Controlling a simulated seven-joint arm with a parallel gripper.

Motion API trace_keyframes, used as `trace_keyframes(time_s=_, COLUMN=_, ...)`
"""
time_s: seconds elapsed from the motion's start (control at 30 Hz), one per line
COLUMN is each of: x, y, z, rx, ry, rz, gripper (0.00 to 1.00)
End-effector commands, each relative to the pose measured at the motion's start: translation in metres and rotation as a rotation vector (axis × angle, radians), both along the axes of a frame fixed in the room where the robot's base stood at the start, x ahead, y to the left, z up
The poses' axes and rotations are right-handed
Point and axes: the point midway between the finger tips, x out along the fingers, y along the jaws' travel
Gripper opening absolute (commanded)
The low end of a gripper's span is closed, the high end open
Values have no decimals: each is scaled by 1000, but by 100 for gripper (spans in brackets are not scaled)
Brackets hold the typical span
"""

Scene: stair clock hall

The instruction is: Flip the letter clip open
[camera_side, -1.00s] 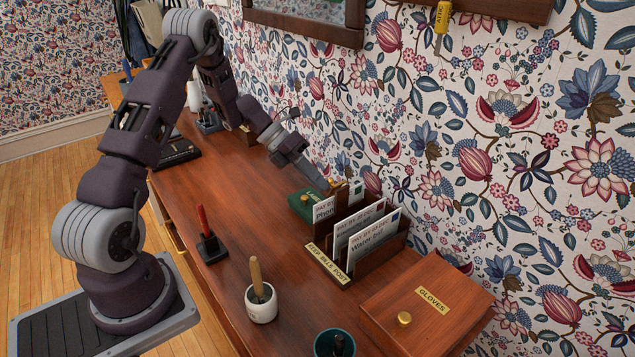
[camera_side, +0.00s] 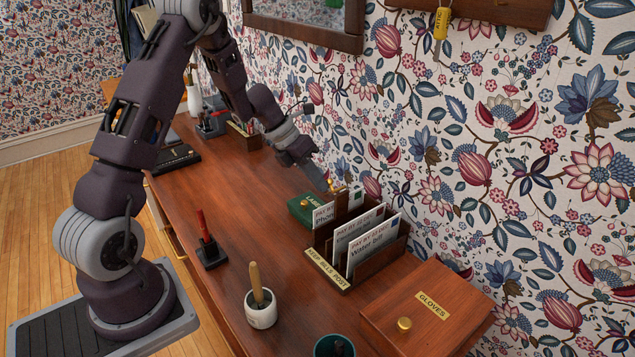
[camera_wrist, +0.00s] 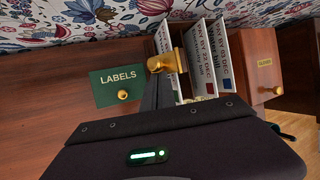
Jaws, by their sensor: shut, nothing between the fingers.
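The letter clip appears as a brass piece (camera_wrist: 166,62) in the wrist view, at the left end of the letter rack by the first envelope. In the side view a small brass part (camera_side: 337,187) shows at the rack's back left, partly hidden by my fingers. My gripper (camera_side: 327,188) is shut and points down at this end of the rack. In the wrist view its dark fingers (camera_wrist: 157,93) reach right up to the brass piece. I cannot tell whether they touch it. The wooden rack (camera_side: 361,272) holds several white envelopes (camera_side: 375,243) upright.
A green LABELS box (camera_side: 300,208) with a brass knob stands left of the rack. A wooden GLOVES box (camera_side: 455,300) is at the right. A white pot (camera_side: 261,313) with a wooden handle and a red pen in a stand (camera_side: 206,248) stand in front. The wall is close behind.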

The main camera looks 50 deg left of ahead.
Motion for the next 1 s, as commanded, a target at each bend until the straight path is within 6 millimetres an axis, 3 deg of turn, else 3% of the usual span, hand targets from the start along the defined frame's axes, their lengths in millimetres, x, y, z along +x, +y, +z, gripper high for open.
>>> trace_keyframes(time_s=0.47, x=1, y=-5, z=9, rx=193, ry=-4, rz=-2, gripper=0)
trace_keyframes(time_s=1.0, x=1, y=-10, z=16, rx=190, ry=-4, rz=-1, gripper=0)
